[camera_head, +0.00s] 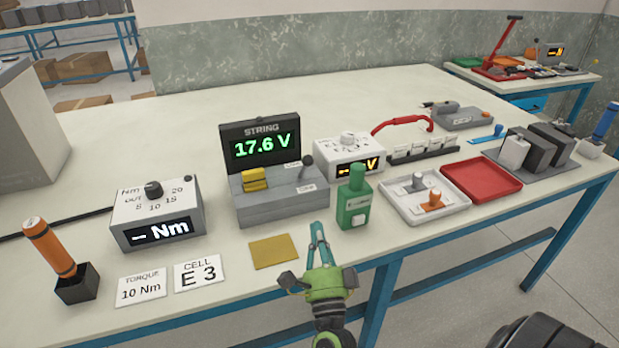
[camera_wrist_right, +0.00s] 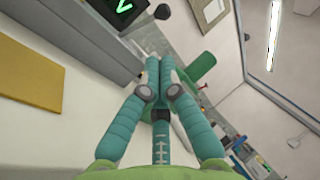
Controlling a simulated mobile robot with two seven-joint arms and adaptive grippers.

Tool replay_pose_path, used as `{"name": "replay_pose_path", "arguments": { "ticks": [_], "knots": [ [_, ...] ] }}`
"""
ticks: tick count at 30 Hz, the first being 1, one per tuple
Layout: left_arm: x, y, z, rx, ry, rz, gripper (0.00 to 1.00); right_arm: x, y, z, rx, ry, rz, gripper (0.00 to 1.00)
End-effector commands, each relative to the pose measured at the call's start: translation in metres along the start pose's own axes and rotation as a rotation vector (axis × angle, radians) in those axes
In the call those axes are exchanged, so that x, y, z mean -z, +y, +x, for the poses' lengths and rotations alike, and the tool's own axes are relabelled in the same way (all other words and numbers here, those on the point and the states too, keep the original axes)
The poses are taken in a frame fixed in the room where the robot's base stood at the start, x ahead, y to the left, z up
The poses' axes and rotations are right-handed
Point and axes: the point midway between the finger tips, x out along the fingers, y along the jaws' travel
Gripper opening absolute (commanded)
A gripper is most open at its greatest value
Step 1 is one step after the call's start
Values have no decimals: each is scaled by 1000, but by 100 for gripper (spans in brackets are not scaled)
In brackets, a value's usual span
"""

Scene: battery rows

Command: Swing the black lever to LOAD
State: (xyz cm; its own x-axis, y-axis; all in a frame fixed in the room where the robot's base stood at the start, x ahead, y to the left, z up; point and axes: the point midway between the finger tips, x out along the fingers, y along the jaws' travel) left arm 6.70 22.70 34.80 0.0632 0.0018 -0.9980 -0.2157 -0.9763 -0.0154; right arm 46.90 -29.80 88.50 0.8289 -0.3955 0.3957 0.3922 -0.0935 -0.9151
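The black lever (camera_head: 306,161) has a round knob and stands at the right end of the grey box (camera_head: 282,208) under the STRING display (camera_head: 261,143), which reads 17.6 V. Two small white labels sit near the lever, too small to read. My right gripper (camera_head: 317,232) is in front of the grey box, apart from the lever. Its teal fingers are together with nothing between them. In the right wrist view the fingertips (camera_wrist_right: 160,62) meet, and the black knob (camera_wrist_right: 162,11) shows beyond them at the top. My left gripper is not in view.
A green block-shaped device (camera_head: 353,207) stands close to the right of my gripper. A yellow plate (camera_head: 273,251) lies to its left. Yellow blocks (camera_head: 254,179) sit on the grey box.

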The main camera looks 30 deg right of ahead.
Motion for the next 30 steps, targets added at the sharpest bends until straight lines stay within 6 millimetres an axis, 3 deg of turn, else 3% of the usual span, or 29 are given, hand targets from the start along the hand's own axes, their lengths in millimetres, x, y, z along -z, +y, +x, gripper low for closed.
{"name": "replay_pose_path", "arguments": {
  "ticks": [10, 16, 22, 30],
  "knots": [
    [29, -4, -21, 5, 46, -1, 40, 0, -4, 73, 4, 1, -2, 0],
    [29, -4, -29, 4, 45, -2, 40, 0, -3, 109, 3, 0, -2, 0],
    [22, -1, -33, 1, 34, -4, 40, 0, -1, 127, 1, 0, -1, 0],
    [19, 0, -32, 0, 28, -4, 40, 0, 0, 130, 0, 0, 0, 0]
  ]
}}
